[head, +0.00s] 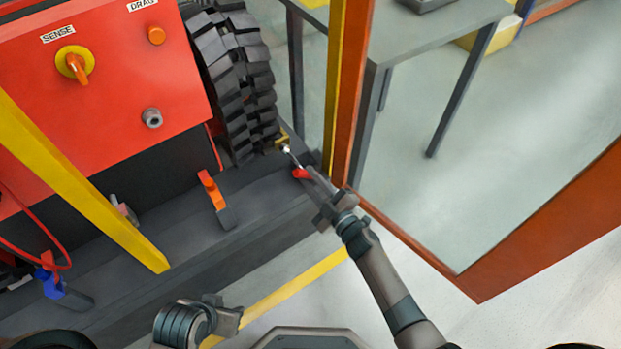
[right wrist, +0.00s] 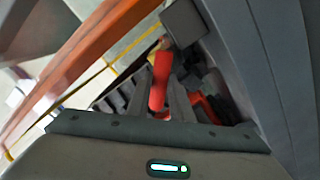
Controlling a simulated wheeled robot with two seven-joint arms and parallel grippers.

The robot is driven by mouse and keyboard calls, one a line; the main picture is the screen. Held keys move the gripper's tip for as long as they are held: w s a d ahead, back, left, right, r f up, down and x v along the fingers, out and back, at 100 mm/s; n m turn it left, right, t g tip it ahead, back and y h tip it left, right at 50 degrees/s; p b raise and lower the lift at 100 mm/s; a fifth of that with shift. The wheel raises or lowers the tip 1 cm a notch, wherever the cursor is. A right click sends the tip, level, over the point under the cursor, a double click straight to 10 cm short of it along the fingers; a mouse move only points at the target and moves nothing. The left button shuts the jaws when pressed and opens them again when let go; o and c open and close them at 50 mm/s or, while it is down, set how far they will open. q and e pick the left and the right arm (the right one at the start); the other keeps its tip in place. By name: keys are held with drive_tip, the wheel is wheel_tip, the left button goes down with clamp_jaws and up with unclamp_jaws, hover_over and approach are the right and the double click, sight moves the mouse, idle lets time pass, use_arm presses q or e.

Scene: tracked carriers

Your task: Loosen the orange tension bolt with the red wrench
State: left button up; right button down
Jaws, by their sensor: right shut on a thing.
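My right gripper (head: 312,182) is shut on the red handle of the wrench (head: 300,173). The wrench's silver head (head: 287,149) points up and left, close to a small yellow bracket (head: 282,139) at the foot of the black track. I cannot make out the orange tension bolt there, nor whether the wrench head is around it or beside it. In the right wrist view the red handle (right wrist: 160,82) stands between the fingers of the right gripper (right wrist: 160,105). My left gripper (head: 230,314) is low in the head view, away from the carrier; its fingers are unclear.
A yellow-orange post (head: 347,90) rises just right of the track (head: 238,80).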

drive_tip(key=shift+n, duration=0.6)
drive_tip(key=shift+b, duration=0.3)
drive_tip(key=shift+n, duration=0.6)
drive_tip(key=shift+n+b, duration=0.45)
drive_tip(key=shift+n, duration=0.15)
drive_tip(key=shift+n, duration=0.5)
